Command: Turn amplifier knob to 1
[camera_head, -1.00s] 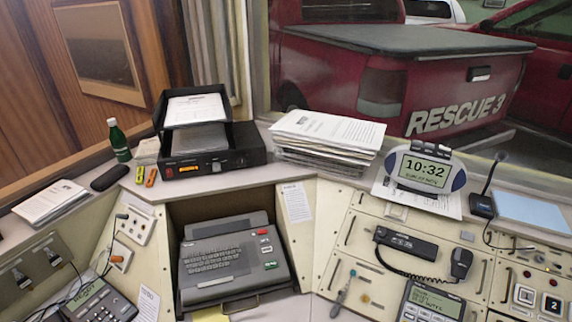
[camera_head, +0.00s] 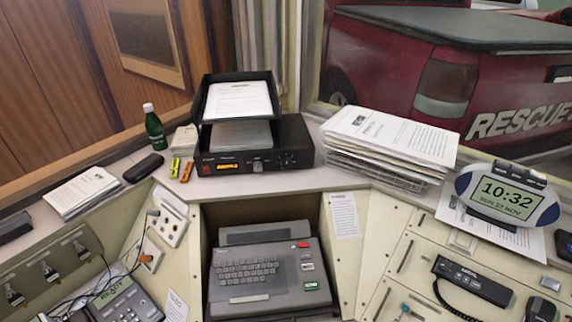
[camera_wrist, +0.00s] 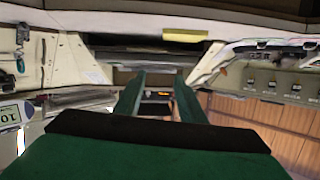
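The black amplifier (camera_head: 294,144) stands on the back ledge, with an orange lit display (camera_head: 228,167) on the left of its front. A light knob (camera_head: 258,166) sits right of the display; its pointer setting is too small to read. My gripper (camera_wrist: 158,78) shows only in the wrist view, which looks upside down. Its two green fingers are apart with nothing between them. A dark unit with a small orange display (camera_wrist: 160,93), likely the amplifier, shows beyond them between the fingers. The gripper appears well short of it and does not touch it.
A paper tray (camera_head: 238,101) sits on top of the amplifier. A paper stack (camera_head: 390,140) and a clock (camera_head: 507,196) are on the right. A keyboard terminal (camera_head: 265,270) sits in the recess below.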

